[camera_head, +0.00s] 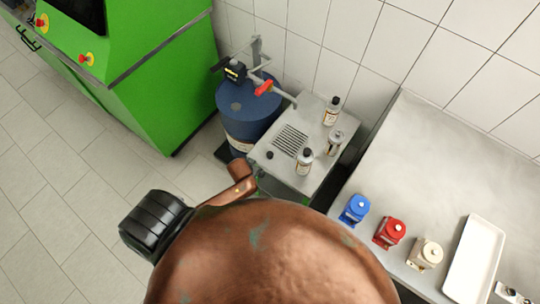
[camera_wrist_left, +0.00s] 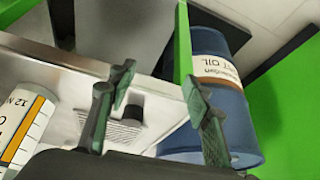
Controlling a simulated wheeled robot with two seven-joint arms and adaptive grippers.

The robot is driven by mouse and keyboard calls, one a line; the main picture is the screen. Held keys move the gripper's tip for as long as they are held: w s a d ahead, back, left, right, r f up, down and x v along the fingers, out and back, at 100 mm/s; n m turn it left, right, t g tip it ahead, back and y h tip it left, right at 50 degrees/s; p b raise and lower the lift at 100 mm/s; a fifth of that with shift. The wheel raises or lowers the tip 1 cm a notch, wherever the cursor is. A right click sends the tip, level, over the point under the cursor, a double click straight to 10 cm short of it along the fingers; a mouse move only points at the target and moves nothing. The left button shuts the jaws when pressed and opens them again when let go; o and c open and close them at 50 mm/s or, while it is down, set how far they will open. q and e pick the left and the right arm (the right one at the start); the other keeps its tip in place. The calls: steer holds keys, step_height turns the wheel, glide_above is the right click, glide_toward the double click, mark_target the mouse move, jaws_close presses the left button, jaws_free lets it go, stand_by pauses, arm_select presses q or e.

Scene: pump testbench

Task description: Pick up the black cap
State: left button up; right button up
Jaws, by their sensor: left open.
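The small black cap (camera_head: 269,155) sits on the metal worktop (camera_head: 258,148), just left of the slotted drain grid. In the left wrist view the cap (camera_wrist_left: 131,116) stands near the grid and shows between the fingers of my left gripper (camera_wrist_left: 157,86). The fingers are apart with nothing between them that I can see held. The distance from fingertips to cap is hard to judge. In the head view my copper-coloured arm fills the lower middle and the left gripper is hidden. My right gripper is in neither view.
Several bottles, among them one by the grid (camera_head: 303,162), stand on the worktop. A bottle (camera_wrist_left: 25,125) is close in the wrist view. A blue drum (camera_head: 245,115) with a red-handled tap is behind. Blue, red and cream containers and a white tray (camera_head: 474,258) are right.

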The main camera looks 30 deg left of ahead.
arm_select(q)
glide_toward(269, 155)
steer(key=shift+s+a+f+n+t, duration=0.1)
steer(key=shift+s+f+n+t, duration=0.1)
steer(key=shift+f, duration=0.35)
steer(key=shift+s+a+f+n+t, duration=0.1)
steer(key=shift+s+f+t, duration=0.1)
steer(key=shift+f, duration=0.35)
steer(key=shift+w, duration=0.4)
steer(key=shift+b+x, duration=0.45)
steer(key=shift+x, duration=0.7)
steer(key=x, duration=0.2)
steer(key=b+x, duration=0.1)
steer(key=x, duration=0.2)
steer(key=shift+w+d, duration=0.25)
steer(key=shift+w, duration=0.05)
steer(key=shift+r, duration=0.1)
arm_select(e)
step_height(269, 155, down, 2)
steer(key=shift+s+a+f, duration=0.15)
arm_select(q)
steer(key=c, duration=0.8)
